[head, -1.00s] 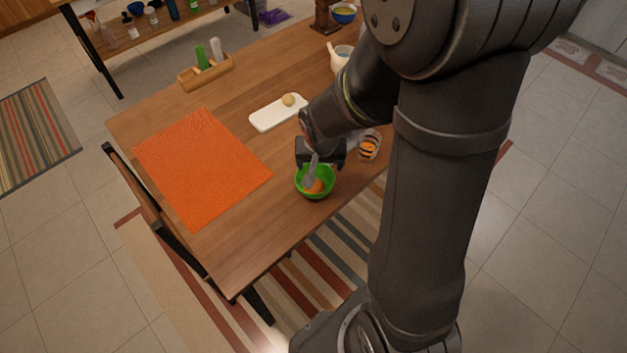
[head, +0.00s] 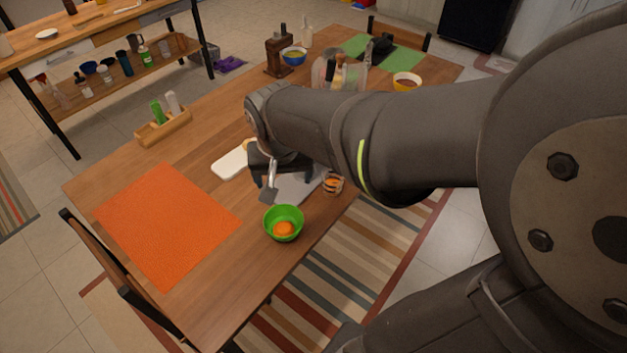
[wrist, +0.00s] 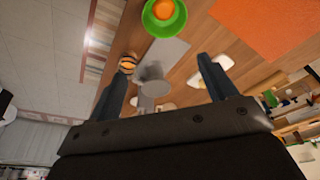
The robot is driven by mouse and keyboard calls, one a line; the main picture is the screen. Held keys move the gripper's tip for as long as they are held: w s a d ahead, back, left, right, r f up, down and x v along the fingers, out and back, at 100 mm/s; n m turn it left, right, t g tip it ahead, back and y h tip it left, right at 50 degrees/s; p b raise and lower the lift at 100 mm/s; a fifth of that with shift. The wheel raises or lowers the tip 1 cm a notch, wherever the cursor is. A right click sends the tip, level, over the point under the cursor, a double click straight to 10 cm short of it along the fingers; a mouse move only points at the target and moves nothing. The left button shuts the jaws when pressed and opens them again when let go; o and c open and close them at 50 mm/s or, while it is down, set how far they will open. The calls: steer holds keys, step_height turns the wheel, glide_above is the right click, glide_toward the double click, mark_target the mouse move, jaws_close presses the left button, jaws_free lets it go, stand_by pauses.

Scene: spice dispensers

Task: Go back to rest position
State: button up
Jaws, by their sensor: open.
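My gripper (head: 288,190) is open and empty above the table, over a grey flat mat or board (head: 300,186). In the wrist view my gripper (wrist: 165,75) shows its two fingers spread wide with nothing between them in contact. The green bowl (head: 284,222) holds something orange (head: 284,229) and stands on the table in front of the gripper. The bowl also shows in the wrist view (wrist: 164,17), beyond the fingertips. My arm hides part of the table behind the gripper.
An orange placemat (head: 166,222) lies at the left of the wooden table. A small striped glass (head: 333,183) stands close right of the gripper. A white board (head: 232,161) lies left of it. A wooden caddy with spice dispensers (head: 163,125) stands farther back.

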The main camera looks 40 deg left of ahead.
steer(key=shift+v, duration=0.9)
steer(key=x, duration=1.7)
